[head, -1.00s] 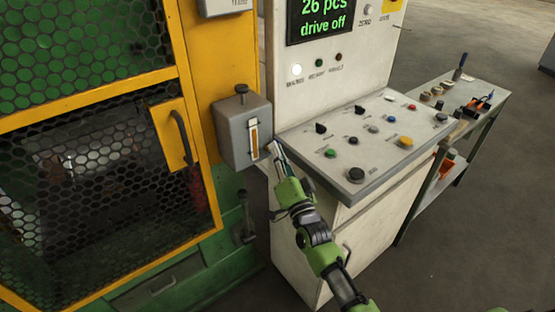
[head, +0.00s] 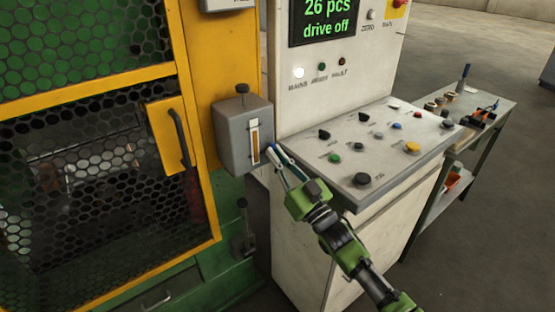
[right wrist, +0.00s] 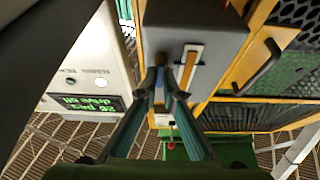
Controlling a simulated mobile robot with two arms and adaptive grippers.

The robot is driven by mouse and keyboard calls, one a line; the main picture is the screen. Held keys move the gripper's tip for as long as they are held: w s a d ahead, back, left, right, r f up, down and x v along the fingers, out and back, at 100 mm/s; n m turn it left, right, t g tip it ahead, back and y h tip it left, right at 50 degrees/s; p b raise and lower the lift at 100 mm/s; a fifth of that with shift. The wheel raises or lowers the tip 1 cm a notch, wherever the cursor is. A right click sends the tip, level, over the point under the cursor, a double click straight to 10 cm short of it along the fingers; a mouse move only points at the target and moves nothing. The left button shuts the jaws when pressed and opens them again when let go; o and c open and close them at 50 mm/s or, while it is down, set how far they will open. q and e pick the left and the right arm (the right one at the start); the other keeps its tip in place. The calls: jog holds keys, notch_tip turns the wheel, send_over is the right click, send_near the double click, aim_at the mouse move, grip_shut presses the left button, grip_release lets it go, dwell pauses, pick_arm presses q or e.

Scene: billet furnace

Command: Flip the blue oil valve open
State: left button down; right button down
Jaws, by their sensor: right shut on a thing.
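The grey oil box (head: 241,140) is fixed to the yellow machine post, with an upright sight gauge (head: 254,140) on its front and a dark knob on top. My right gripper (head: 271,148) reaches to the box's right-hand side, beside the gauge. In the right wrist view, its two fingers (right wrist: 166,85) are shut on the blue valve (right wrist: 159,94), beside the gauge (right wrist: 190,66). The fingers hide much of the valve, so its full shape and angle cannot be told. My left gripper is not in view.
The white control cabinet with its sloped button panel (head: 385,140) stands close to the right of my gripper. The yellow-framed mesh door with a dark handle (head: 181,138) is at left. A side bench (head: 485,110) with small items stands at far right.

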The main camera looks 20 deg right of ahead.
jog(key=shift+f+n, duration=0.1)
jog(key=shift+n, duration=0.4)
jog(key=c, duration=2.2)
grip_release()
jog(key=v, duration=1.2)
jog(key=shift+d, duration=0.1)
